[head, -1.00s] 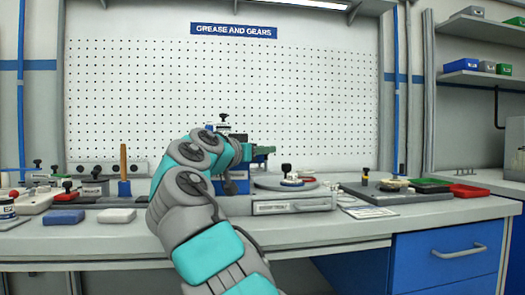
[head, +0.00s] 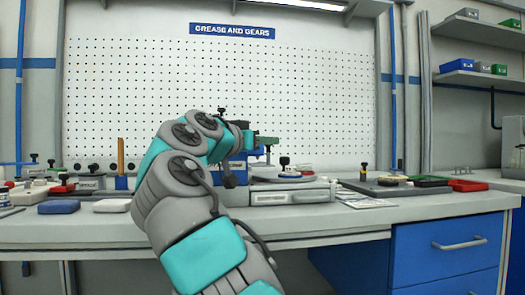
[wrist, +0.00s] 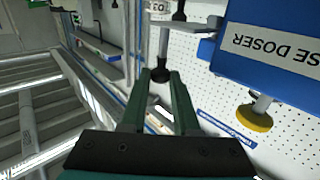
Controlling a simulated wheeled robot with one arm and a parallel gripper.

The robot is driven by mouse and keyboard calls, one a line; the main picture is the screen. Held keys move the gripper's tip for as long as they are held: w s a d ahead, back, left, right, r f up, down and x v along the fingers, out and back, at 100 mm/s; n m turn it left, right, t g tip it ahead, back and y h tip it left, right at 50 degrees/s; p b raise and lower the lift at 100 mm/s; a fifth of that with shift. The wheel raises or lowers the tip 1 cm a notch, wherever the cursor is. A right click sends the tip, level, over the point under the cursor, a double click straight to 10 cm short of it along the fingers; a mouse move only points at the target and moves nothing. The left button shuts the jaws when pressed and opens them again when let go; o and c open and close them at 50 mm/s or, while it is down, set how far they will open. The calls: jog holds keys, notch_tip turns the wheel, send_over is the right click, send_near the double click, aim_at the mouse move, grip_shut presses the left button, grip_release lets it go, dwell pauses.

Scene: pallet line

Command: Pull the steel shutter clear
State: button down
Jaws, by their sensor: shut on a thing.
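My gripper (wrist: 162,76) shows in the wrist view as two dark green fingers, closed around a black knob (wrist: 160,75). The knob's stem runs to a grey steel piece (wrist: 188,50) beside the blue grease doser (wrist: 270,48), which looks like the steel shutter. In the head view my gripper (head: 268,141) is at the right side of the blue doser (head: 236,172). My arm hides much of the doser, and the shutter cannot be made out there.
A grey drawer-like box (head: 290,193) and a round plate with a black-knobbed piece (head: 285,170) lie below and right of the gripper. Trays (head: 466,185) stand farther right. Blue and white blocks (head: 59,207) lie at left. Pegboard (head: 310,90) backs the bench.

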jog(key=c, duration=0.9)
grip_release()
jog(key=shift+c, duration=0.2)
jog(key=v, duration=0.8)
